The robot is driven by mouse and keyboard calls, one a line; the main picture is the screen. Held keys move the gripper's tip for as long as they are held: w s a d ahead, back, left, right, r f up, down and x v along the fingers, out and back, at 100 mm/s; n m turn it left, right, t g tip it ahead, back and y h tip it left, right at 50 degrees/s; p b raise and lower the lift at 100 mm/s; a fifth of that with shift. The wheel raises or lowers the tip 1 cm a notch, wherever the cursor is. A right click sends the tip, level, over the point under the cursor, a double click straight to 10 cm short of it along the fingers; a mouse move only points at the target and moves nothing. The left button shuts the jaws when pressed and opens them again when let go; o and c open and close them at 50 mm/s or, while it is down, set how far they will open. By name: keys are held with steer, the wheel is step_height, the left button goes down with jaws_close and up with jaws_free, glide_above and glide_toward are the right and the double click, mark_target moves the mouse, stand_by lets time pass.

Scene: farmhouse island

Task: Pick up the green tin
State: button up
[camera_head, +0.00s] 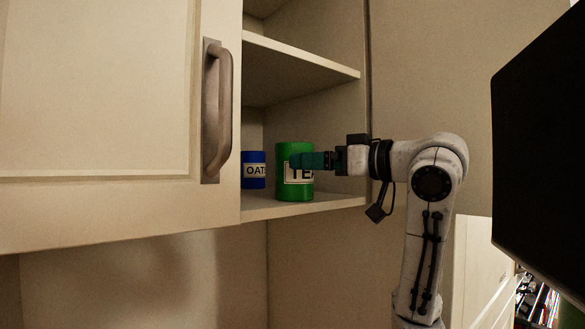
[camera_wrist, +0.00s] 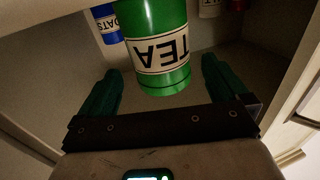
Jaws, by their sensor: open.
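The green tin (camera_head: 293,190) stands upright on the lower shelf of an open cupboard and has a white label reading TEA. It also shows in the wrist view (camera_wrist: 158,28), upside down, ahead of the jaws and roughly midway between them. My gripper (camera_head: 298,160) reaches in from the right at the height of the label and hides part of it in the head view. In the wrist view my gripper (camera_wrist: 160,88) is open, with one green finger on each side and nothing held. I cannot tell whether either finger touches the tin.
A blue OATS tin (camera_head: 254,178) stands left of the green tin. The wrist view also shows a white container (camera_wrist: 208,8) and a red one (camera_wrist: 238,4). The shelf (camera_head: 335,201), the board above (camera_head: 300,62) and the cupboard door (camera_head: 110,90) bound the space.

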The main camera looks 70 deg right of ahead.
steer(key=shift+p+x, duration=1.3)
steer(key=shift+x, duration=1.5)
steer(key=shift+f, duration=0.2)
steer(key=shift+c, duration=0.5)
steer(key=c, duration=1)
steer(key=shift+r, duration=0.1)
steer(key=shift+r+b, duration=1.05)
steer(key=shift+r, duration=3.9)
